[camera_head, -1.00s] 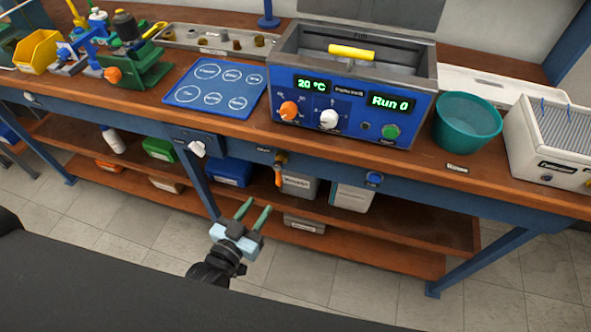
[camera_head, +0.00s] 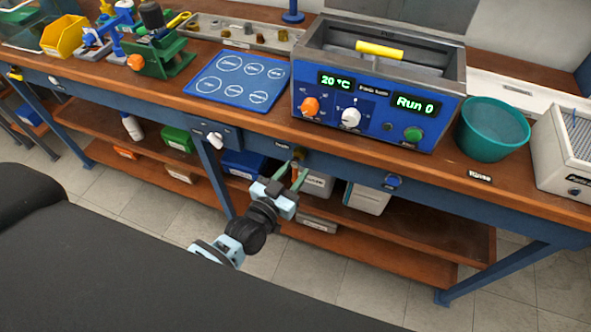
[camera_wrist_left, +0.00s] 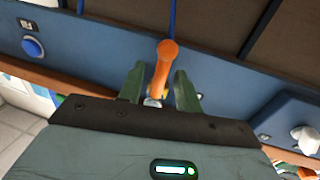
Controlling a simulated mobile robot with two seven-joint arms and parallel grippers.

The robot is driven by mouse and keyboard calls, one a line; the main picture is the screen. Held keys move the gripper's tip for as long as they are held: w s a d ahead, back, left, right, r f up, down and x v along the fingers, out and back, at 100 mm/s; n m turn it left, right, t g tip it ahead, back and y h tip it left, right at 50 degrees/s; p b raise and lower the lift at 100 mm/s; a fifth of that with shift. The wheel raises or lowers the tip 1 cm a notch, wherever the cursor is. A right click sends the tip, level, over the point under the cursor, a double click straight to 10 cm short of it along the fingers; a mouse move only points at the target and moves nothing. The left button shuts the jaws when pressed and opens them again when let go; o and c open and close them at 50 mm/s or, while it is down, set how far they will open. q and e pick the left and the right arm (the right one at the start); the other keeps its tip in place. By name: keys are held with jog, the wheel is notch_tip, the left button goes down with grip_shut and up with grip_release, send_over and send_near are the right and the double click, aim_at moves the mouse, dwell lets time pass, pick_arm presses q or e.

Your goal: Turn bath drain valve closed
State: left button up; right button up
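The bath drain valve has a brass body (camera_head: 299,152) on the blue front rail under the bath and an orange lever. The lever (camera_wrist_left: 165,62) shows in the left wrist view, which is upside down, so the lever hangs downward. In the head view my left gripper (camera_head: 293,170) is in front of the valve and hides most of the lever. In the left wrist view its two green fingers (camera_wrist_left: 157,84) are apart, one on each side of the lever. I see no clear contact with the lever. My right gripper is not in view.
A blue button (camera_head: 393,181) is right of the valve on the rail, and a white knob (camera_head: 215,140) is on a box to its left. The blue bath (camera_head: 370,120) stands above.

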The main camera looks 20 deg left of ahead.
pick_arm(q)
jog(key=shift+w+d, duration=0.15)
jog(key=shift+w, duration=0.4)
grip_shut()
